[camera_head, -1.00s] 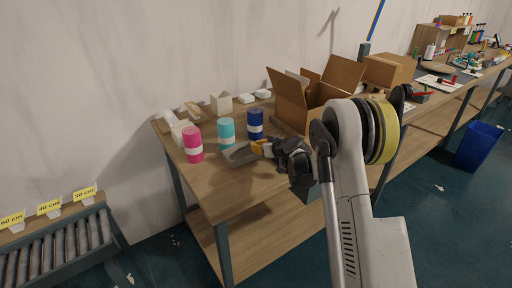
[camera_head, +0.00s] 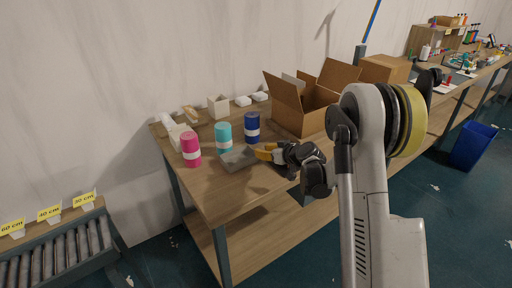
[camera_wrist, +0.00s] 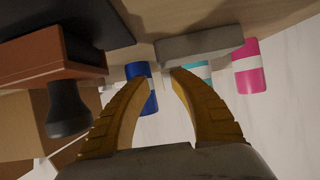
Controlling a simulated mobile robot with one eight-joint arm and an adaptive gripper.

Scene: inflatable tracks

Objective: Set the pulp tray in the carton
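The grey pulp tray (camera_head: 238,159) lies near the front of the wooden table, just in front of the cyan roll. It shows as a grey bar in the wrist view (camera_wrist: 200,45), beyond the fingertips. My gripper (camera_head: 262,152) is low over the table at the tray's right side. In the wrist view its yellow fingers (camera_wrist: 163,75) are apart with nothing clearly between them. I cannot tell whether a fingertip touches the tray. The open brown carton (camera_head: 300,108) stands behind and right of my gripper, flaps up. Its inside is mostly hidden.
Pink (camera_head: 190,150), cyan (camera_head: 224,138) and blue (camera_head: 252,127) rolls stand close behind and left of the tray. White boxes (camera_head: 218,107) line the wall. A brown block with a black knob (camera_wrist: 68,108) is close to my gripper in the wrist view.

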